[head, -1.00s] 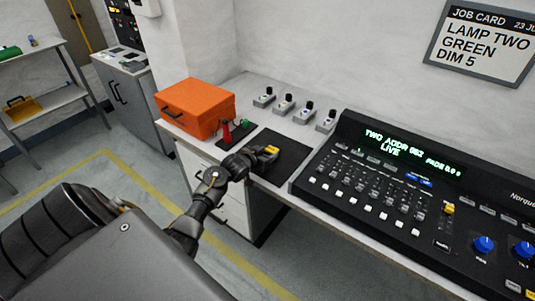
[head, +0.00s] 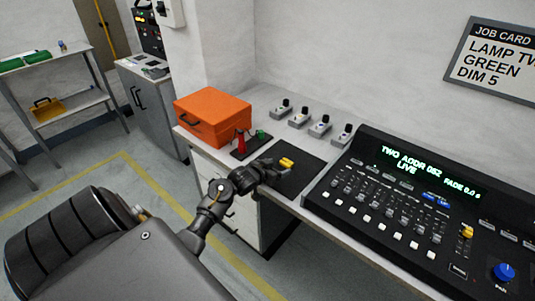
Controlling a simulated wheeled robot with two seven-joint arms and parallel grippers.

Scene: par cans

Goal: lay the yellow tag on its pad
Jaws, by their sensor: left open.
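The yellow tag (head: 287,163) is a small yellow piece at the dark pad (head: 305,178) on the worktop, in the head view. It seems to lie on the pad, but I cannot tell whether it lies fully flat. My left gripper (head: 277,169) is open, low over the pad's left part, with its fingertips right beside the tag. Whether a finger touches the tag is too small to tell. The gripper hides part of the pad's left side. My right gripper is not in view.
An orange case (head: 213,118) stands behind to the left, with a red object (head: 240,141) and a green one (head: 262,135) on a small dark mat. Several small switch units line the wall side. The lighting console (head: 400,195) fills the right of the worktop.

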